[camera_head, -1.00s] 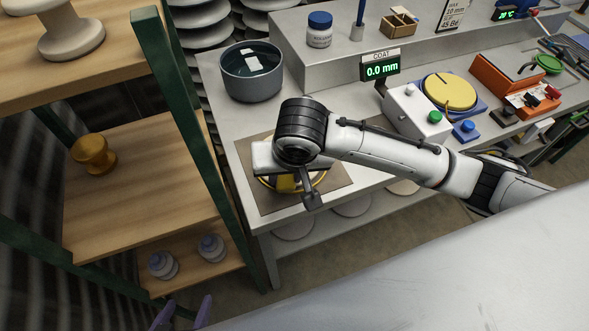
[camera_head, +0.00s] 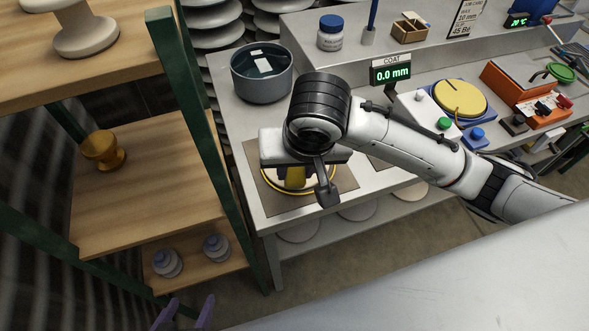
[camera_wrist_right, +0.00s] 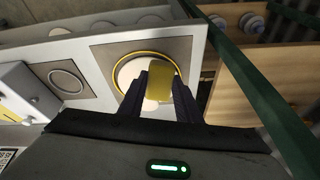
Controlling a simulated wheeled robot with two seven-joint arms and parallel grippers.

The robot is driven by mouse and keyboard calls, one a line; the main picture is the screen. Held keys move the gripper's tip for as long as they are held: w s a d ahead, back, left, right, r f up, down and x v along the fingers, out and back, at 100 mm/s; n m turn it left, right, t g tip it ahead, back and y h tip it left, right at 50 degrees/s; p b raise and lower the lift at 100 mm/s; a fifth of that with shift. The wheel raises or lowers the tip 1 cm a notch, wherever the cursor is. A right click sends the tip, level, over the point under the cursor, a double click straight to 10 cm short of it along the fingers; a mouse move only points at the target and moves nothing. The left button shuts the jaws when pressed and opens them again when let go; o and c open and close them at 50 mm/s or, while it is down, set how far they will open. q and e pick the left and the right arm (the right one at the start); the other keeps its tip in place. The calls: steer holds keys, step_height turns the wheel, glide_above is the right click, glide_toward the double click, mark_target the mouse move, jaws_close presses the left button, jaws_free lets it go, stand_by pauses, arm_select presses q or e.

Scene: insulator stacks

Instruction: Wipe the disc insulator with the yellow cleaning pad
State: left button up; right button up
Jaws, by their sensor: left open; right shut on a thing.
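The disc insulator (camera_wrist_right: 127,73) is pale and lies inside a yellow ring (camera_wrist_right: 117,62) on a brown mat. In the head view, my right wrist and gripper hide most of it. My right gripper (camera_wrist_right: 160,84) is shut on the yellow cleaning pad (camera_wrist_right: 159,80) over the right part of the disc. The pad also shows in the head view (camera_head: 294,177) beneath my right wrist. I cannot tell whether the pad touches the disc. My left gripper (camera_head: 187,313) shows only its purple fingertips at the bottom edge, apart and empty, far from the insulator.
A dark grey bowl of liquid (camera_head: 262,85) stands behind the mat (camera_head: 268,201). A coat gauge reading 0.0 mm (camera_head: 391,73) and a yellow disc on a blue base (camera_head: 460,97) are to the right. A wooden shelf with a green post (camera_head: 185,110) borders the bench's left side.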

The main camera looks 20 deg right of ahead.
steer(key=shift+r, duration=0.1)
steer(key=shift+v, duration=1.5)
steer(key=shift+d, duration=0.1)
